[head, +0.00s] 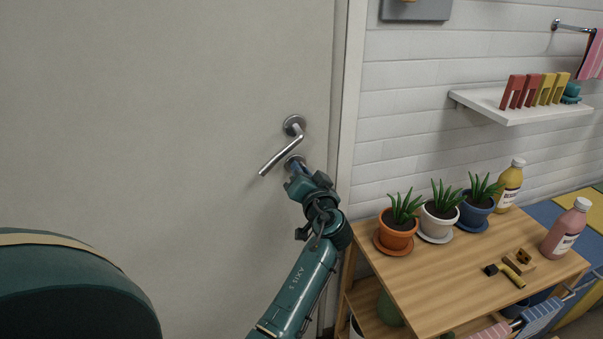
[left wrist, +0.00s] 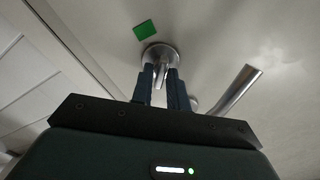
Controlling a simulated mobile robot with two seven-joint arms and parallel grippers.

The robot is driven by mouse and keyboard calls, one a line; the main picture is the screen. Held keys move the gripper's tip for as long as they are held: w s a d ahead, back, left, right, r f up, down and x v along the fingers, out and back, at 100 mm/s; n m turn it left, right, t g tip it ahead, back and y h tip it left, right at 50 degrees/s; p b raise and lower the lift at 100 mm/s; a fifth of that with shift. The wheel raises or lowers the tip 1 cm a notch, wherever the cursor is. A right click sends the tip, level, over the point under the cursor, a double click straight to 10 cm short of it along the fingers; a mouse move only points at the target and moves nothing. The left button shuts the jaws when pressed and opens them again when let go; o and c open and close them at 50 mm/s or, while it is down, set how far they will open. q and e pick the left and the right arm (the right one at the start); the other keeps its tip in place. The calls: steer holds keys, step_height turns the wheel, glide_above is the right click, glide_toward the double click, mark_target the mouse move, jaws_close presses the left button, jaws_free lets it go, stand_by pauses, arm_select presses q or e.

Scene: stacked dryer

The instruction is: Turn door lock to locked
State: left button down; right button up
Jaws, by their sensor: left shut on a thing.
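The door (head: 150,110) is a pale, flat panel filling the left of the head view, and it looks shut. A silver lever handle (head: 281,154) on it slants down to the left from its round plate. Just below is the door lock (head: 292,160), a small round metal plate mostly hidden by my gripper. My left gripper (head: 297,170) is shut on the lock's thumb-turn. A green square (left wrist: 145,30) is beside the plate.
The lever (left wrist: 237,92) is close to the fingers in the left wrist view. A wooden shelf table (head: 440,290) with potted plants (head: 440,212) and bottles stands right of the door frame (head: 349,100). A white wall shelf (head: 520,108) hangs above.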

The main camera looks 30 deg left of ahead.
arm_select(q)
steer(key=m+p, duration=0.3)
steer(key=m, duration=0.7)
steer(key=shift+w+p, duration=0.1)
steer(key=shift+p, duration=0.25)
arm_select(e)
steer(key=shift+s+d+r+n+g, duration=0.15)
steer(key=shift+r+n, duration=0.1)
steer(key=shift+r, duration=0.25)
steer(key=shift+s+r+n+g, duration=0.15)
steer(key=shift+r+n, duration=0.1)
steer(key=shift+r, duration=0.25)
steer(key=shift+d+f, duration=0.1)
steer(key=shift+f, duration=0.1)
steer(key=shift+w, duration=0.1)
arm_select(q)
steer(key=c, duration=1.5)
jaws_free()
steer(key=shift+f, duration=0.1)
arm_select(e)
steer(key=shift+w+r, duration=0.1)
steer(key=shift+r, duration=0.1)
arm_select(q)
steer(key=shift+d+f, duration=0.1)
arm_select(e)
steer(key=shift+d, duration=0.1)
